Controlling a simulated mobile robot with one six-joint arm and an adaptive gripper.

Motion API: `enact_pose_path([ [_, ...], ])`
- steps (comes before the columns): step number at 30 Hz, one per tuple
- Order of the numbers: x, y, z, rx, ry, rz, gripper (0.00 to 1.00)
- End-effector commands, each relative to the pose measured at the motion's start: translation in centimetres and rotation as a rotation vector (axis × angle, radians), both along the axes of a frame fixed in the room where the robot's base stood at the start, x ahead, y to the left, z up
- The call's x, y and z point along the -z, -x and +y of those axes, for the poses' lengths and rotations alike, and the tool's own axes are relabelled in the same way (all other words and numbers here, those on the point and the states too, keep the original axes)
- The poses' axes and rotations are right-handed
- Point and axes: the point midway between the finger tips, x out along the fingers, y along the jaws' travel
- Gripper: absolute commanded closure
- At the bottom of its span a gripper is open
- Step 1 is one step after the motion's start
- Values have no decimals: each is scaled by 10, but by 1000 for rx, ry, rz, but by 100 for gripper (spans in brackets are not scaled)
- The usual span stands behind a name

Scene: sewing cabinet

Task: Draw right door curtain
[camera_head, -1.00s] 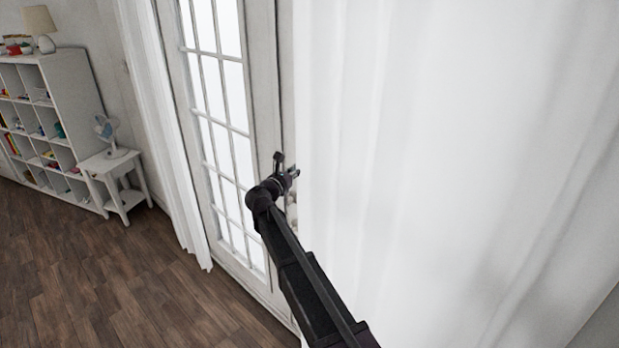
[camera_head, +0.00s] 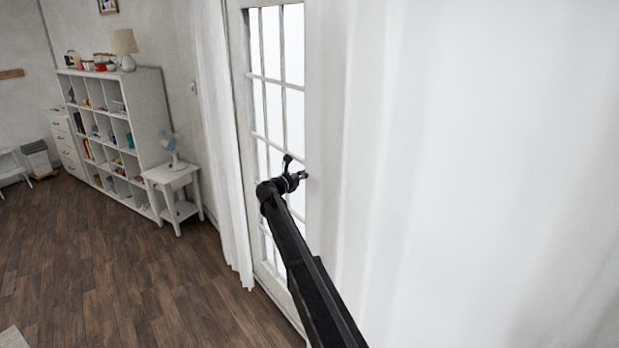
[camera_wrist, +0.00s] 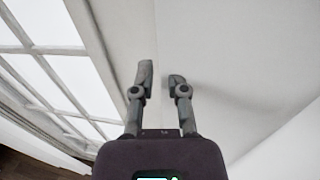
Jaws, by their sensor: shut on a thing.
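The right door curtain (camera_head: 450,170) is a white, softly folded cloth filling the right half of the head view. Its left edge hangs over part of the glazed door (camera_head: 275,120). My gripper (camera_head: 306,175) is at that left edge, in front of the door. The door panes (camera_wrist: 50,55) show at the left of the wrist view.
The left curtain (camera_head: 222,150) hangs at the door's far side. Beyond it stand a small white side table (camera_head: 172,180) with a fan (camera_head: 172,150), and a white cube shelf (camera_head: 148,110). The wooden floor (camera_head: 110,260) at left is clear.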

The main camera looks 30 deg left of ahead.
Motion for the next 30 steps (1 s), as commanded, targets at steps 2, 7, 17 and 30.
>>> enact_pose_path([
  [2,-2,-3,4,-8,5,-5,100],
  [7,-2,-4,5,-11,5,-6,100],
  [17,-2,-3,4,-8,3,-4,46],
  [30,-1,8,6,-8,2,-4,46],
])
